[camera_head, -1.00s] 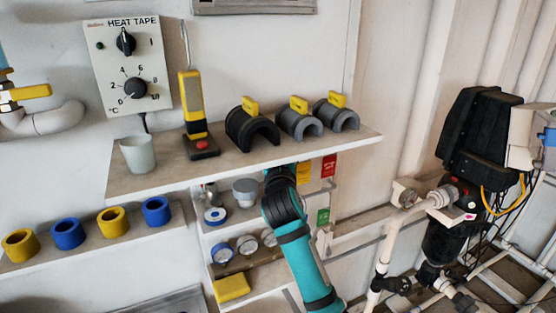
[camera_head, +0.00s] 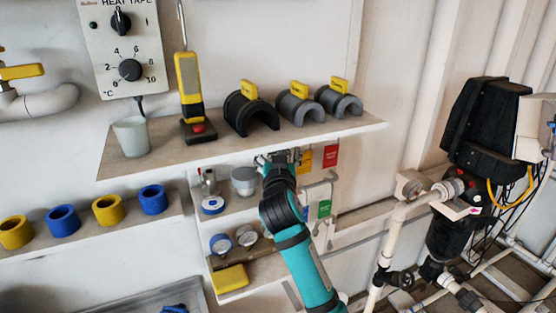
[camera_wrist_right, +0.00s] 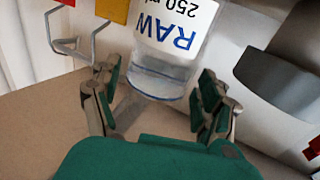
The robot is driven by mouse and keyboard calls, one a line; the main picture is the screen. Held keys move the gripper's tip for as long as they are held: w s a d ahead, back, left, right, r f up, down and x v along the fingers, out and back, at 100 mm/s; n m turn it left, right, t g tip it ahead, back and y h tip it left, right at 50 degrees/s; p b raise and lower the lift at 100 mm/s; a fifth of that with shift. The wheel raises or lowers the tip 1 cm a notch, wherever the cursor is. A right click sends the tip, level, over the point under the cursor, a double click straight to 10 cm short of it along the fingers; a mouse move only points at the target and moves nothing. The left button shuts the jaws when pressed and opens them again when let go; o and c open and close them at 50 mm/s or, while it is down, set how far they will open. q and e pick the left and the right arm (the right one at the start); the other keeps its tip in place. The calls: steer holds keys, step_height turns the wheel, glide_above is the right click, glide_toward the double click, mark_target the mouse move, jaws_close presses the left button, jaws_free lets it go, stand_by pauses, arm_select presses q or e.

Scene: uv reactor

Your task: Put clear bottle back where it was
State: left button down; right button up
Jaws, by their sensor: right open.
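The clear bottle (camera_wrist_right: 166,55) shows in the right wrist view with a blue "RAW" and "250 ml" label, reading upside down in the picture. It stands on a tan surface with some clear liquid in its bottom. My right gripper (camera_wrist_right: 157,88) is open, its green-padded fingers to either side of the bottle's near end; I see gaps on both sides. In the head view my right gripper (camera_head: 278,157) is at the middle shelf, under the upper shelf's edge. The bottle is hidden there. My left gripper is not in view.
The upper shelf (camera_head: 340,128) overhangs the gripper and carries a cup (camera_head: 132,137), a yellow-black device and grey clamps. Red and yellow tags (camera_head: 331,156) hang to the right. A wire hook (camera_wrist_right: 72,35) is near the left finger.

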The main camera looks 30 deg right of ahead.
steer(key=shift+s+a+f, duration=0.15)
steer(key=shift+s+a, duration=0.05)
steer(key=shift+s, duration=0.2)
steer(key=b+v, duration=0.3)
steer(key=v, duration=0.8)
steer(key=shift+b, duration=0.35)
